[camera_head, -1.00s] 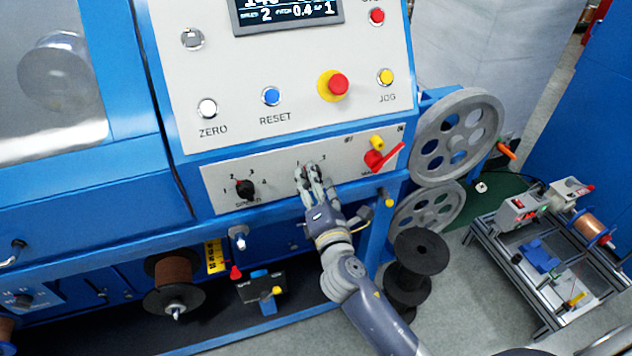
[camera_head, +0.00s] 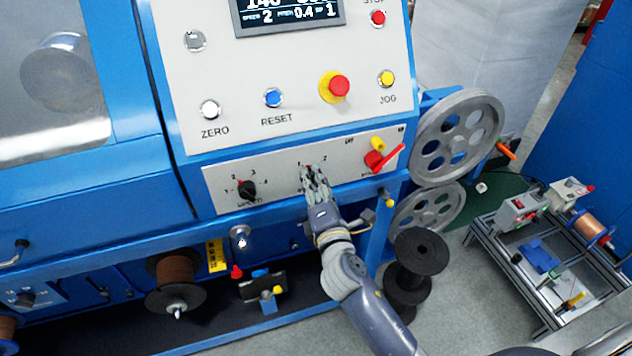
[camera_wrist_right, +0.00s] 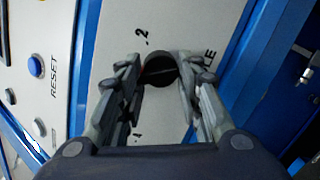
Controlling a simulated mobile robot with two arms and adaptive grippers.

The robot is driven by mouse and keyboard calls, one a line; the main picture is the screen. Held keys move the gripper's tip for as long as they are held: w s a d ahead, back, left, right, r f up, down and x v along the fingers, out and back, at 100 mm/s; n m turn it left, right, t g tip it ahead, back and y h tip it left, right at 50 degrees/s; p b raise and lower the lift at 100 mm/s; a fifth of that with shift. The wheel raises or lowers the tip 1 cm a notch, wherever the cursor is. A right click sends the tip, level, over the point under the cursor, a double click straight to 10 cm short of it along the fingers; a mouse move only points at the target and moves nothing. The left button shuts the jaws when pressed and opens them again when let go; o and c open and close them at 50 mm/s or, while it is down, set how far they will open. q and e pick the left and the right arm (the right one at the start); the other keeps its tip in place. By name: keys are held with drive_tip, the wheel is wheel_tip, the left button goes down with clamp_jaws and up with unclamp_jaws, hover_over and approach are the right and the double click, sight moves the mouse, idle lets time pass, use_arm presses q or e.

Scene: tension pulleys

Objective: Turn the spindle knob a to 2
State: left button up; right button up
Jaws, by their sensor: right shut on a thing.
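The spindle knob is a round black knob (camera_wrist_right: 160,70) on the grey-white lower panel (camera_head: 225,182). In the right wrist view it sits between the fingertips of my right gripper (camera_wrist_right: 158,75), with a "2" mark above it and a "1" mark below it. In the head view my right gripper (camera_head: 312,178) reaches up to the panel and covers most of this knob; the marks 1 and 2 show above. The gripper is shut on the knob. Its exact pointer direction is hard to read. My left gripper is not in view.
Left on the same panel is the black speed knob (camera_head: 247,190). To the right is a red-handled switch (camera_head: 376,159). Above are a blue reset button (camera_head: 272,97), a red emergency button (camera_head: 338,87) and a display (camera_head: 290,14). Grey pulleys (camera_head: 458,135) stand at the right.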

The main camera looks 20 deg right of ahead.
drive_tip(key=m+p, duration=0.2)
drive_tip(key=m, duration=0.2)
drive_tip(key=m+g+y+p, duration=0.1)
drive_tip(key=m+p, duration=0.1)
drive_tip(key=m, duration=0.3)
drive_tip(key=m+y+p, duration=0.1)
drive_tip(key=m+p, duration=0.2)
drive_tip(key=m, duration=0.2)
drive_tip(key=shift+d, duration=0.3)
drive_tip(key=shift+f, duration=0.1)
idle(0.4)
drive_tip(key=o, duration=1)
drive_tip(key=shift+s, duration=0.1)
drive_tip(key=s+r, duration=0.1)
drive_tip(key=s, duration=1)
drive_tip(key=shift+s+d+r, duration=0.25)
drive_tip(key=shift+s+r, duration=0.1)
drive_tip(key=shift+s, duration=0.05)
